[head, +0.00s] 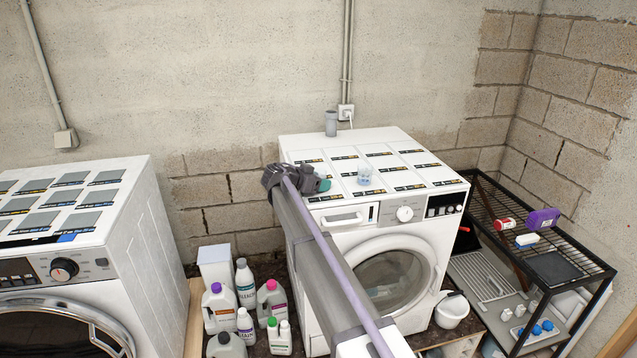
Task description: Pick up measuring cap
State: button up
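A small clear, bluish cup that looks like the measuring cap (365,176) stands on top of the white washing machine (345,246), among the printed labels near its front edge. My arm reaches up from the bottom of the head view to the front left part of the machine's top. My gripper (322,185) is at the arm's dark end, left of the cap and apart from it in the picture. Its fingers are too small and too hidden by the wrist to tell whether they are open or shut.
A grey cylinder (331,123) stands at the machine's back edge. Several detergent bottles (245,285) stand on the floor at left. Another washing machine (90,250) is at far left. The machine top around the cap is clear.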

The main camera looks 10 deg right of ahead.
jog(key=c, duration=0.6)
jog(key=shift+r, duration=0.1)
notch_tip(320, 180, up, 10)
jog(key=p, duration=1)
